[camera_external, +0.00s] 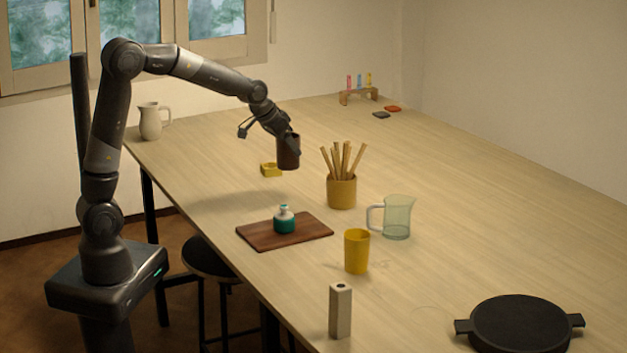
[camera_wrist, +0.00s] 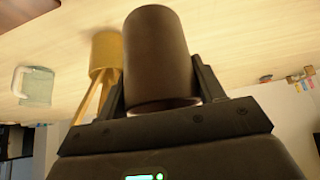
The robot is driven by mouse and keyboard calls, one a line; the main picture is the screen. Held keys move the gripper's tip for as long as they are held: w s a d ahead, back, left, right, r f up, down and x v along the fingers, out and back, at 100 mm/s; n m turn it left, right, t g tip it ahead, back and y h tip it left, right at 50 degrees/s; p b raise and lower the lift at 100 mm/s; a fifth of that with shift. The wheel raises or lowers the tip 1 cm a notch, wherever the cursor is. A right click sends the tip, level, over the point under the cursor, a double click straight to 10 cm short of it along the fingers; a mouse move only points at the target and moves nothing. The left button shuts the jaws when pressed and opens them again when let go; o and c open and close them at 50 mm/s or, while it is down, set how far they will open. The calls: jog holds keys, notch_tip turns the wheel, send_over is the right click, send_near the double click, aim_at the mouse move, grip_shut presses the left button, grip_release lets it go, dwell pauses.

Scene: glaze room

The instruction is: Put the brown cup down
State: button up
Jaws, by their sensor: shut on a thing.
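The brown cup (camera_external: 289,152) is a dark brown cylinder held above the table (camera_external: 440,150), near its far left part. My gripper (camera_external: 284,146) is shut on the cup, with a finger on each side of it. In the wrist view the cup (camera_wrist: 160,55) fills the middle, between the two fingers of my gripper (camera_wrist: 162,92). The exact gap between the cup's base and the table is hard to tell.
A yellow block (camera_external: 271,170) lies just below left of the cup. A yellow holder with sticks (camera_external: 341,193) stands to the right. Nearer are a board (camera_external: 255,237) with a teal bottle (camera_external: 284,219), a glass jug (camera_external: 398,217) and a yellow cup (camera_external: 356,252). Bare table lies beyond the holder.

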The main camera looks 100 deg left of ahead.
jog(key=shift+s+a+f, duration=0.5)
jog(key=shift+a+f, duration=0.85)
jog(key=shift+f, duration=0.15)
jog(key=shift+s+a+f, duration=0.5)
jog(key=shift+a+f, duration=0.9)
jog(key=shift+f, duration=0.15)
jog(key=shift+s+a+f, duration=0.5)
jog(key=shift+a+f, duration=0.85)
jog(key=shift+f, duration=0.15)
jog(key=shift+f, duration=0.2)
jog(key=o, duration=1.2)
jog(key=shift+r, duration=0.25)
jog(key=v, duration=1.2)
